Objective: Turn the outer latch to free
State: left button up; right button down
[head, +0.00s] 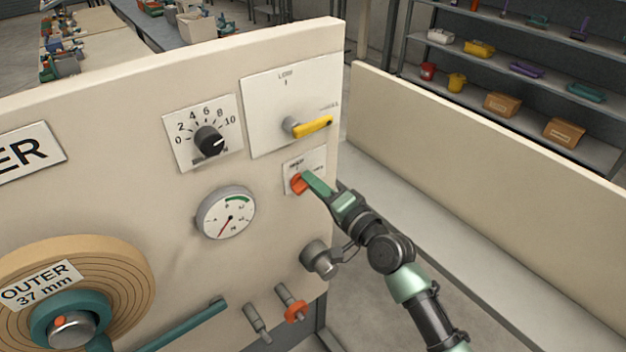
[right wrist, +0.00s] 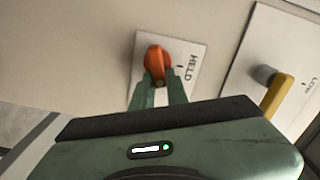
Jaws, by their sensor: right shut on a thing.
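My left gripper is out of view.
Above the latch is a yellow lever (head: 313,127) on a white plate. A black dial (head: 209,141), a round gauge (head: 226,213), a grey knob (head: 318,258) and an orange-ringed valve (head: 293,305) are nearby. The OUTER roll (head: 125,265) is at left.

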jog(key=shift+d+f+m+p, duration=0.1)
jog(key=shift+f+m+p, duration=0.1)
jog(key=shift+m, duration=0.85)
jog(key=shift+f+m+p, duration=0.1)
jog(key=shift+m+p, duration=0.05)
jog(key=shift+m, duration=0.9)
jog(key=c, duration=1.4)
grip_release()
jog(key=shift+f, duration=0.1)
jog(key=b+v, duration=0.1)
jog(key=v, duration=0.6)
jog(key=shift+s+d, duration=0.25)
